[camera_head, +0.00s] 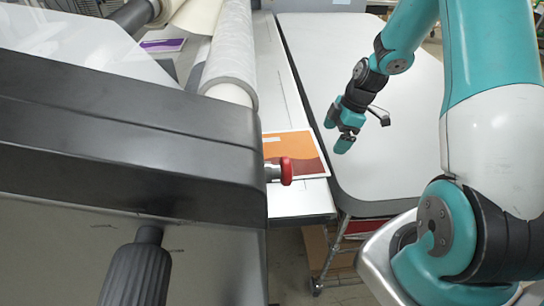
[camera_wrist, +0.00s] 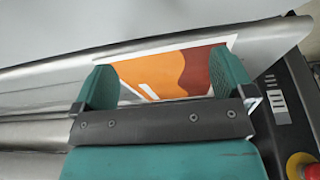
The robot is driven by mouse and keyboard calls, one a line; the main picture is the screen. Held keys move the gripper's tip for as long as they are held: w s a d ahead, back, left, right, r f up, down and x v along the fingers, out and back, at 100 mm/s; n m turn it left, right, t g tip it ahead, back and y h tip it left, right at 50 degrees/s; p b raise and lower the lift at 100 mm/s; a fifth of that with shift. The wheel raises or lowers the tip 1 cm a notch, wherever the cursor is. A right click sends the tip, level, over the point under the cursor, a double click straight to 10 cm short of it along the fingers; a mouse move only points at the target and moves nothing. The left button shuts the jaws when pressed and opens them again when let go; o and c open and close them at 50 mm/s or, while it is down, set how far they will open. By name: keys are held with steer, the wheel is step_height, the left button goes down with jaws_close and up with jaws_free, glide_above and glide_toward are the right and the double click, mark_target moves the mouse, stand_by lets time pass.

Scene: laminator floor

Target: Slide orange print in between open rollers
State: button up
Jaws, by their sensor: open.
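The orange print (camera_head: 305,143) has a white border and a brown-red wave shape. In the head view it lies flat on the white feed table, partly hidden by a red-tipped knob and the dark housing. In the wrist view the print (camera_wrist: 150,75) shows between and beyond my two teal fingers, partly covered by them. My gripper (camera_head: 340,130) is open and empty, to the right of the print in the head view; its height is hard to tell. A large silver roller (camera_head: 232,60) lies behind the print. Whether the rollers stand open cannot be seen.
The laminator's dark housing (camera_head: 130,140) fills the left, with a red-tipped knob (camera_head: 287,171) at its end. A purple print (camera_head: 163,45) lies at the back left. A white table (camera_head: 390,165) at the right is clear. A red-and-yellow button (camera_wrist: 303,166) is at the lower right.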

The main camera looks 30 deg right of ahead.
mark_target(320, 151)
steer(key=shift+a, duration=0.1)
steer(key=shift+w+a, duration=0.3)
steer(key=shift+a, duration=0.35)
steer(key=shift+w+a, duration=0.25)
steer(key=shift+a, duration=0.4)
steer(key=shift+f+b, duration=1.5)
steer(key=shift+f, duration=0.3)
steer(key=shift+s+d, duration=0.1)
steer(key=shift+d, duration=0.2)
stand_by(0.3)
steer(key=shift+s+a, duration=0.4)
steer(key=shift+s, duration=0.4)
